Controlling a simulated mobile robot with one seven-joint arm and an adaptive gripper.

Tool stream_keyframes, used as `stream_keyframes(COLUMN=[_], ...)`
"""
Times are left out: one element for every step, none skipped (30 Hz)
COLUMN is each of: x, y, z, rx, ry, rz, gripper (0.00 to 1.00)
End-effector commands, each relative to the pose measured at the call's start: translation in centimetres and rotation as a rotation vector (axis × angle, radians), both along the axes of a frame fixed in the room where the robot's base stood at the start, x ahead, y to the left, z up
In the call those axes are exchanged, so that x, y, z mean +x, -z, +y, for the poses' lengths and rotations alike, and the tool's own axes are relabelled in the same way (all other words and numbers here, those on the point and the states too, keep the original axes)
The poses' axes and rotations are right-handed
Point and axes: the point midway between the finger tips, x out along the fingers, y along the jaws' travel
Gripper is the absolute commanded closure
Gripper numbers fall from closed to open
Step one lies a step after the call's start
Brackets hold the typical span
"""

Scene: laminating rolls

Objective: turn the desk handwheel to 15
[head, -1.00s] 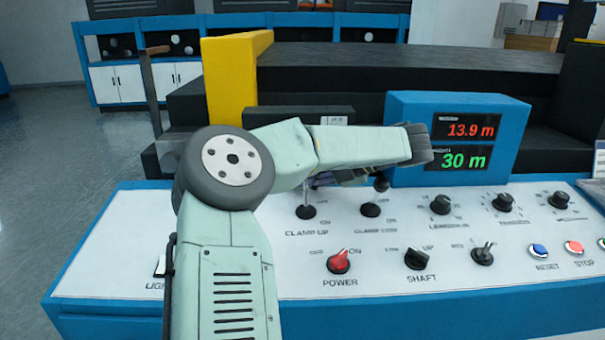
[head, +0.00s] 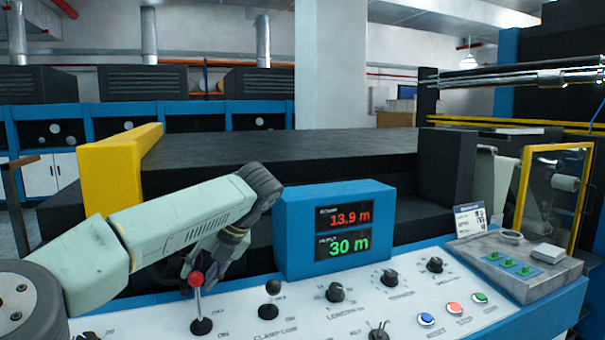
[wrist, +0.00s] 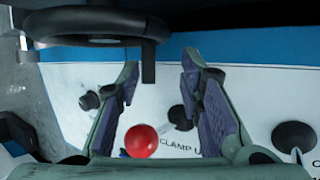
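My gripper (head: 202,262) is over the control desk (head: 300,318), left of the blue display box, close to the red-balled clamp-up lever (head: 196,281). In the wrist view my gripper (wrist: 160,75) is open, and the lever's red ball (wrist: 141,141) shows between the fingers, with gaps on both sides. A dark wheel-like rim (wrist: 100,40) crosses the top left of the wrist view, beyond the fingertips; I cannot tell whether it is the desk handwheel. In the head view no handwheel is clearly visible; a "20" marking shows at the lower left, partly cut off by the frame.
The display box (head: 290,225) reads 13.9 m in red and 30 m in green. A black-balled lever (head: 272,288) and several black knobs stand right of my gripper. A yellow post (head: 110,195) and dark machine bed (head: 300,150) lie behind.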

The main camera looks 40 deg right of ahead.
Motion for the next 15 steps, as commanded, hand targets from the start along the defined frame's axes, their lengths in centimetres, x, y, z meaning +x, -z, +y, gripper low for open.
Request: stream_keyframes(x=[0.1, 0.1, 0.1, 0.0, 0.0, 0.0, 0.0, 0.0, 0.0, 0.0, 0.0, 0.0, 0.1, 0.1, 0.1], y=[-0.8, -1.0, -1.3, -1.4, -1.7, -1.9, -2.0, -2.2, -2.4, -2.5, -2.6, -2.8, -2.9, -3.0, -3.2], z=[0.2, 0.2, 0.1, 0.1, 0.1, 0.1, 0.1, 0.1, 0.1, 0.2, 0.1, 0.2, 0.2, 0.3, 0.3], rx=[-0.076, -0.118, -0.175, -0.215, -0.256, -0.304, -0.341, -0.375, -0.413, -0.443, -0.467, -0.503, -0.525, -0.549, -0.579], ry=[-0.004, -0.004, -0.003, -0.003, -0.003, -0.003, -0.003, -0.002, -0.001, -0.002, -0.001, -0.001, -0.001, -0.002, -0.002], rz=[0.024, 0.038, 0.053, 0.067, 0.078, 0.091, 0.102, 0.111, 0.122, 0.13, 0.137, 0.147, 0.153, 0.16, 0.168], gripper=[0.66, 0.66, 0.66, 0.66, 0.66, 0.66, 0.66, 0.66, 0.66, 0.66, 0.66, 0.66, 0.66, 0.66, 0.66])
